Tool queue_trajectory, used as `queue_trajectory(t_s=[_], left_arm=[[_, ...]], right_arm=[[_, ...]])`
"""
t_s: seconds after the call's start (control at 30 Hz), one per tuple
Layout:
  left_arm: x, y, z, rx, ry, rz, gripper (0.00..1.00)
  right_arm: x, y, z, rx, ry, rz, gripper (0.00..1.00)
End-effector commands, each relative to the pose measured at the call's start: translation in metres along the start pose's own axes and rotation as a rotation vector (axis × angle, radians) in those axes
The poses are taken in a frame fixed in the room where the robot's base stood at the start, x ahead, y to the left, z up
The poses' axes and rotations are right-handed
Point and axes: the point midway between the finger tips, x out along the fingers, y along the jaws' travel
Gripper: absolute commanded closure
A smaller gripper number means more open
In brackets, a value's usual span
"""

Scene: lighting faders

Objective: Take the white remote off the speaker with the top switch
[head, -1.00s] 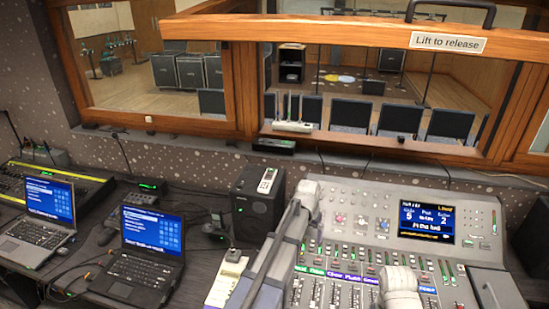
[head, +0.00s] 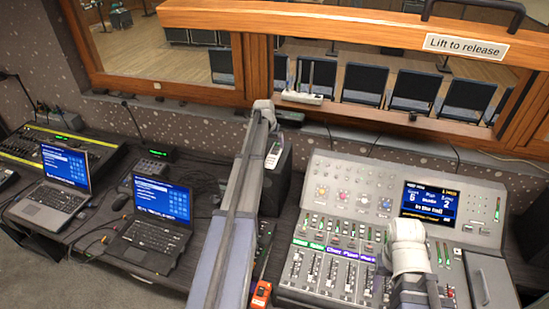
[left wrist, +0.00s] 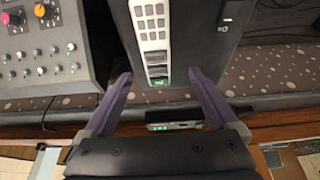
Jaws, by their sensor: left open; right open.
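The white remote (head: 273,154) lies on top of the black speaker (head: 277,192), partly beside my left arm in the head view. In the left wrist view, the remote (left wrist: 152,40) shows a keypad, dark switches and a green patch near the end closest to the gripper. It rests on the dark speaker top (left wrist: 196,45). My left gripper (left wrist: 161,75) is open, its purple fingers spread to either side of the remote's near end. Nothing is held. Its fingers are not distinguishable in the head view. My right arm reaches over the mixing desk, but its gripper's fingers do not show.
The mixing desk (head: 330,225) stands right of the speaker. Two laptops (head: 157,215) are on the left. A small black box with green lights (head: 290,117) sits behind the speaker, below the wooden window frame (head: 350,90). An orange object (head: 261,294) lies in front.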

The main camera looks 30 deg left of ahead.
Motion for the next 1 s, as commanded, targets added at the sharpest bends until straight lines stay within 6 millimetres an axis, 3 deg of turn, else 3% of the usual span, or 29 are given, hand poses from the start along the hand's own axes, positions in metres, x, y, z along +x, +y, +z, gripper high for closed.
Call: queue_trajectory(t_s=[0.33, 0.7, 1.0], left_arm=[[0.014, 0.002, 0.002, 0.000, -0.001, 0.000, 0.07], [0.056, 0.005, 0.007, 0.000, 0.000, 0.000, 0.07], [0.056, 0.006, 0.006, 0.000, -0.001, 0.000, 0.07]], right_arm=[[0.013, -0.001, -0.001, 0.001, 0.001, 0.000, 0.50], [0.054, -0.005, -0.003, -0.005, 0.001, 0.001, 0.50], [0.054, -0.005, -0.003, -0.007, 0.001, 0.002, 0.50]])
